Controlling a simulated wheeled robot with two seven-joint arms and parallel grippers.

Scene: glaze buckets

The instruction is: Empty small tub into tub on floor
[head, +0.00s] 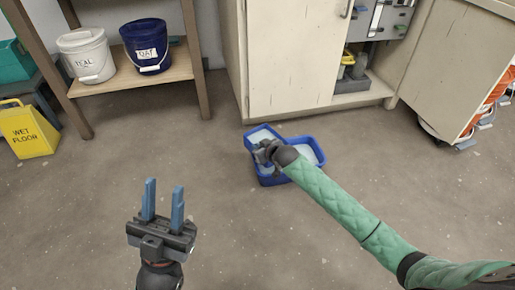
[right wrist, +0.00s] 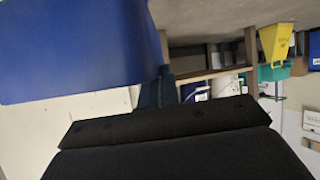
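The small blue tub (head: 251,136) is at my right gripper (head: 262,152) in the head view, overlapping the tub on the floor. Its inside looks pale. The larger blue tub on the floor (head: 322,156) also shows a pale inside, and my right wrist hides part of it. In the right wrist view a large blue tub wall (right wrist: 75,50) fills the upper left, against the fingers. My right gripper appears shut on the small tub; the grip itself is mostly hidden. My left gripper (head: 163,202) is open and empty, with blue fingers pointing up, above bare floor.
A pale cabinet (head: 290,60) stands just behind the tubs. A wooden shelf (head: 130,80) at the back left carries a white bucket (head: 86,55) and a dark blue bucket (head: 146,46). A yellow wet-floor sign (head: 28,130) stands far left. The floor between is clear.

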